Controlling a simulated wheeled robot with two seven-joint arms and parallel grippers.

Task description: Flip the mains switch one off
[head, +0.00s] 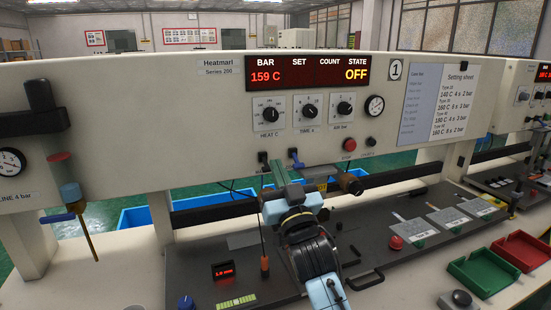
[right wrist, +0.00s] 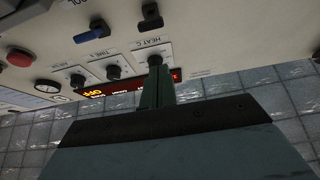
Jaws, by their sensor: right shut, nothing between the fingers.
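A black switch lever (head: 264,160) sits on the lower edge of the cream machine panel, with a blue lever (head: 295,158) to its right. No readable label names either as the mains switch. In the right wrist view the panel is turned around; the black lever (right wrist: 151,17) and the blue lever (right wrist: 95,29) show at the top. My right gripper (head: 278,172) is shut and empty, its green fingers just below and in front of the black lever. In the wrist view its fingertips (right wrist: 158,72) overlap the HEAT C knob area; contact cannot be told. My left gripper is not in view.
The display (head: 307,71) reads 159 C and OFF. Below it are dial knobs, a gauge (head: 374,106) and a red button (head: 349,145). A dark bench plate (head: 205,262) lies below the arm. Green (head: 484,272) and red (head: 521,250) trays stand at right.

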